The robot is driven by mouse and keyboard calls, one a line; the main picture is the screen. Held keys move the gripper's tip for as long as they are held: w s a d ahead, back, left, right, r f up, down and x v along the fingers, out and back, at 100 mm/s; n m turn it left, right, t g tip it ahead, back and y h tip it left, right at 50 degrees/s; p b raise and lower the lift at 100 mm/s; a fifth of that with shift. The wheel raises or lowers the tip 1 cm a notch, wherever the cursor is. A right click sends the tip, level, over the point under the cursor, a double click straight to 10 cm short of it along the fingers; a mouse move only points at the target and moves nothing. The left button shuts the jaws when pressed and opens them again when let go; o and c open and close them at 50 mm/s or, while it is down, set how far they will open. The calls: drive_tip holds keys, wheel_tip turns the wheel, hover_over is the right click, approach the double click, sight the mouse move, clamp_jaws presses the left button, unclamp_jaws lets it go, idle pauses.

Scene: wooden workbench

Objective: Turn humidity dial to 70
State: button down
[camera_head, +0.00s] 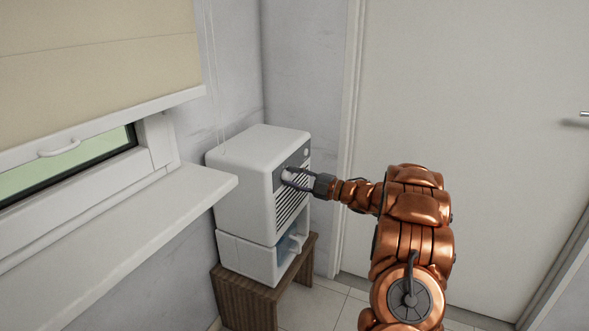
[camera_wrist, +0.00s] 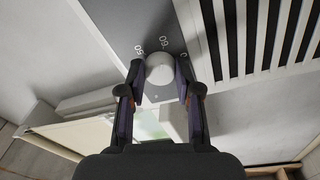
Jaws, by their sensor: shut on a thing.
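The humidity dial is a round white knob (camera_wrist: 160,69) on the grey control panel (camera_wrist: 133,22) of a white humidifier (camera_head: 243,190). In the wrist view, printed numbers beside the knob include what look like 50 and 60, seen upside down or tilted; the knob's pointer mark cannot be made out. My gripper (camera_wrist: 160,75) has its two dark fingers on either side of the knob and is shut on it.
The humidifier stands on a brown wooden stool (camera_head: 243,300) in the corner. Dark vent slats (camera_wrist: 255,35) lie beside the knob. A white window sill (camera_head: 130,245) juts out at the left, close to the humidifier. A white door (camera_head: 480,130) is behind my arm.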

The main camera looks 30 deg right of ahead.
drive_tip(key=m+p, duration=0.6)
drive_tip(key=m, duration=0.1)
drive_tip(key=shift+a+r+h+p, duration=0.1)
drive_tip(key=shift+r+h+p, duration=0.15)
drive_tip(key=shift+h+p, duration=0.15)
drive_tip(key=m+t+p, duration=0.1)
drive_tip(key=m+p, duration=0.3)
drive_tip(key=m, duration=0.1)
drive_tip(key=shift+f+h+p, duration=0.2)
drive_tip(key=shift+h+p, duration=0.15)
drive_tip(key=shift+h, duration=0.05)
drive_tip(key=shift+f+m, duration=0.1)
drive_tip(key=shift+m, duration=0.3)
drive_tip(key=c, duration=0.8)
unclamp_jaws()
drive_tip(key=shift+a, duration=0.1)
drive_tip(key=shift+s, duration=0.1)
drive_tip(key=v, duration=1.2)
